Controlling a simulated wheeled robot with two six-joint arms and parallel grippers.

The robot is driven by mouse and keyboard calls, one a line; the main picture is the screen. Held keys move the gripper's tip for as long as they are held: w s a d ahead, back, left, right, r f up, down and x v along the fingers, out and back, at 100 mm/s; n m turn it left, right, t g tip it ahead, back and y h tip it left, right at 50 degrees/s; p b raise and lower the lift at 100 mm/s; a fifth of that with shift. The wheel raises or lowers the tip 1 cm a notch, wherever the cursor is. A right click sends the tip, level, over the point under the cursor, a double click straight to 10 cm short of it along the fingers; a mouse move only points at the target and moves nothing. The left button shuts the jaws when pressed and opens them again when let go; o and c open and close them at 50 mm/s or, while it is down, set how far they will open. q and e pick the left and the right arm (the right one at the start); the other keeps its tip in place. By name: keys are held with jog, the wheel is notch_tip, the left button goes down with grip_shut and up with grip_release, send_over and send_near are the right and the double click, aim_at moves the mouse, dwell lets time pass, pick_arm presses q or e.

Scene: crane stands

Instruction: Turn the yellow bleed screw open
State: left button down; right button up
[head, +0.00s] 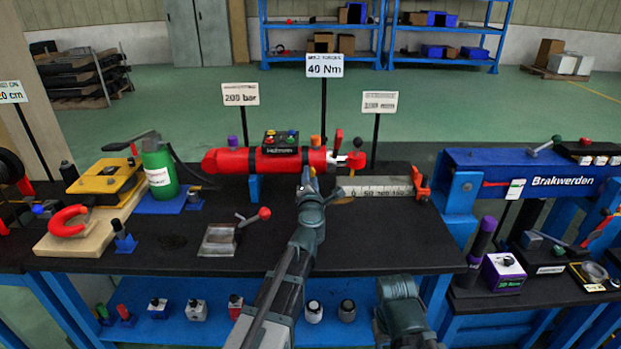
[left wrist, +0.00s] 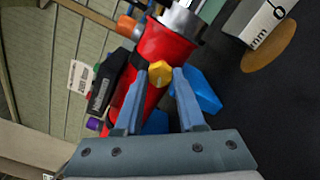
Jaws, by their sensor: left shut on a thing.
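The red cylinder (head: 228,160) lies on blue supports on the black bench top in the head view. It also shows in the left wrist view (left wrist: 166,47). The yellow bleed screw (left wrist: 160,73) is a small hex head on its side, seen between my left fingertips. My left gripper (head: 309,177) reaches the front of the cylinder, toward its right end. It is shut on the bleed screw, with one blue-grey finger on each side in the left wrist view (left wrist: 159,80). In the head view the screw is hidden by my gripper. My right gripper is not in view.
A ruler (head: 375,191) lies right of my left gripper. A green bottle jack (head: 160,172) is further left. Signs on posts stand behind the cylinder. The front middle of the bench is mostly clear.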

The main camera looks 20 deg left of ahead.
pick_arm(q)
jog(key=shift+s, duration=0.1)
jog(key=c, duration=0.5)
grip_release()
